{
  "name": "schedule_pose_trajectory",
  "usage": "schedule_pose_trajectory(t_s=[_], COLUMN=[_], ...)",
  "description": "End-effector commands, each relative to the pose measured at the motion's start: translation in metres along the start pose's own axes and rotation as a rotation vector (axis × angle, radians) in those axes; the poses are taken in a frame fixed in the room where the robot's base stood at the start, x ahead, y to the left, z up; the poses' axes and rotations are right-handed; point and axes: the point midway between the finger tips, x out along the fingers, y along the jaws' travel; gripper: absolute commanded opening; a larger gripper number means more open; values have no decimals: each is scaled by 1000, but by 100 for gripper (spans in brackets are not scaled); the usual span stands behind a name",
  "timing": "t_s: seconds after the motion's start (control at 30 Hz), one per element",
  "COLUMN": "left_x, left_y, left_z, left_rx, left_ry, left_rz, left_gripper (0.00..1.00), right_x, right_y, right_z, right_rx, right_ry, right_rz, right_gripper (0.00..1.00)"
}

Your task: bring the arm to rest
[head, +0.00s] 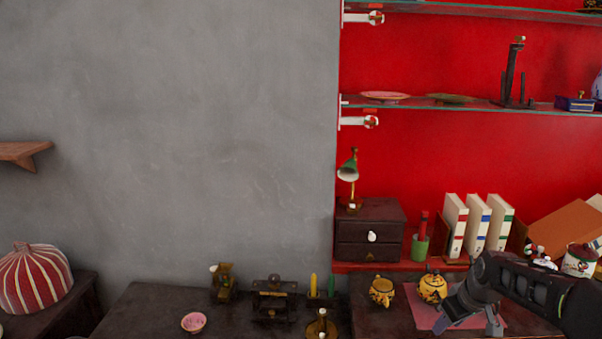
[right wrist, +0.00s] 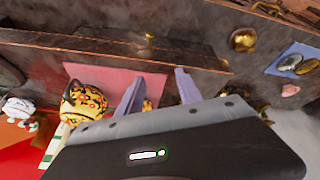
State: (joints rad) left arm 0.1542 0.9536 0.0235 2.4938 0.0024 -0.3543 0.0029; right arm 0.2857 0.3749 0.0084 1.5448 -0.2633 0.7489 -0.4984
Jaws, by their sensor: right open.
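My right gripper (head: 472,312) comes in from the right in the head view, low over the dark table. Its two fingers are spread with nothing between them; they also show in the right wrist view (right wrist: 158,92). My left gripper is not in view.
A pink dish (head: 193,322) and a candle holder (head: 322,326) are to the left. Glass shelves (head: 450,104) hang above.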

Motion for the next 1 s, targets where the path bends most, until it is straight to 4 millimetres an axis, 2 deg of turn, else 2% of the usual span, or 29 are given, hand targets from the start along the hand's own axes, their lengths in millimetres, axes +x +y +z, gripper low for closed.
schedule_pose_trajectory(t_s=[0.03,0.07,0.17,0.2,0.27,0.3,0.37,0.4,0.47,0.5,0.6,0.7,0.83,0.9,1.0], left_x=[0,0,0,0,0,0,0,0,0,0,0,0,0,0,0], left_y=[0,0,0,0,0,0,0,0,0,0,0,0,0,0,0], left_z=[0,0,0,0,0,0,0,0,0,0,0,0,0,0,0], left_rx=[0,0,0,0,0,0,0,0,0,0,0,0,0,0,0], left_ry=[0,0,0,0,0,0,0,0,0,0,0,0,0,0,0], left_rz=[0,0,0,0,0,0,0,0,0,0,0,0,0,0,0], left_gripper=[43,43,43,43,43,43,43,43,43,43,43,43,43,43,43], right_x=[23,37,88,108,135,149,167,176,185,188,186,177,167,165,166], right_y=[-19,-30,-83,-108,-146,-171,-209,-234,-269,-292,-341,-377,-405,-414,-418], right_z=[3,4,18,28,48,64,92,112,146,170,228,277,316,327,330], right_rx=[35,63,176,225,301,350,416,456,510,537,573,564,539,527,518], right_ry=[15,30,67,75,78,73,55,38,3,-27,-114,-206,-300,-325,-336], right_rz=[-22,-34,-90,-114,-151,-174,-205,-223,-247,-261,-290,-318,-348,-358,-363], right_gripper=[42,42,42,42,42,42,42,42,42,42,42,42,42,42,42])
